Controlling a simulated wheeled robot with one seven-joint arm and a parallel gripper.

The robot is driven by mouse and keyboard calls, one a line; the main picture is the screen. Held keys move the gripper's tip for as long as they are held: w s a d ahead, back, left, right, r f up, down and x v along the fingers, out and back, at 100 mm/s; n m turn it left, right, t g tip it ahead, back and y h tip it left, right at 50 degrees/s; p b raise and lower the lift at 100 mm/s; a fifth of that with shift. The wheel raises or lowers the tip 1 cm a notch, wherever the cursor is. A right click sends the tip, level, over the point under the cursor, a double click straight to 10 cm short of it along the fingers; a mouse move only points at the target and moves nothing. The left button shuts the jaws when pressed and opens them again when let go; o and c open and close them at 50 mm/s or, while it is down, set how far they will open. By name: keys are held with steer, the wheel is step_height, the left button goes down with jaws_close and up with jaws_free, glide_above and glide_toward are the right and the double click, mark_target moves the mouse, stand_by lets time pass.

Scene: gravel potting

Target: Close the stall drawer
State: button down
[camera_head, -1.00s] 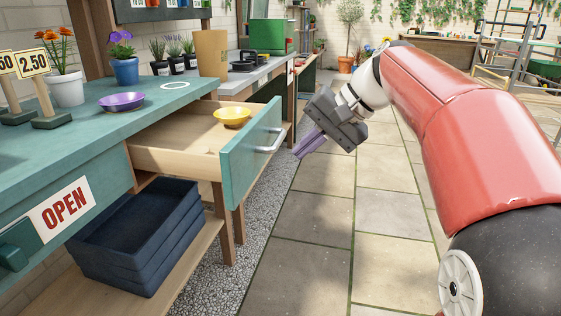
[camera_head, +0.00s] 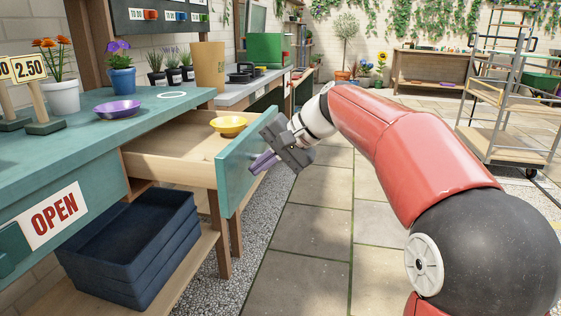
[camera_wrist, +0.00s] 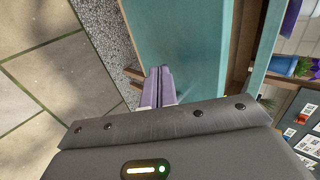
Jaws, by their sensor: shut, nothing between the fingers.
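The stall drawer (camera_head: 237,178) is pulled out of the teal stall counter (camera_head: 60,150). Its teal front faces right, and a yellow bowl (camera_head: 229,125) sits inside it. My gripper (camera_head: 260,164) is shut and empty, with its purple fingers at the drawer front, hiding most of the handle. In the wrist view my gripper's fingers (camera_wrist: 158,82) lie together in front of the teal drawer front (camera_wrist: 195,50). I cannot tell whether they touch it.
A purple bowl (camera_head: 117,109) and a blue pot (camera_head: 121,79) with purple flowers stand on the counter. Dark blue trays (camera_head: 135,240) are stacked on the shelf below. The paved floor (camera_head: 310,220) to the right is clear. A metal trolley (camera_head: 500,120) stands farther right.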

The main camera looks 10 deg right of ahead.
steer(key=shift+w+a, duration=0.2)
steer(key=shift+a, duration=0.35)
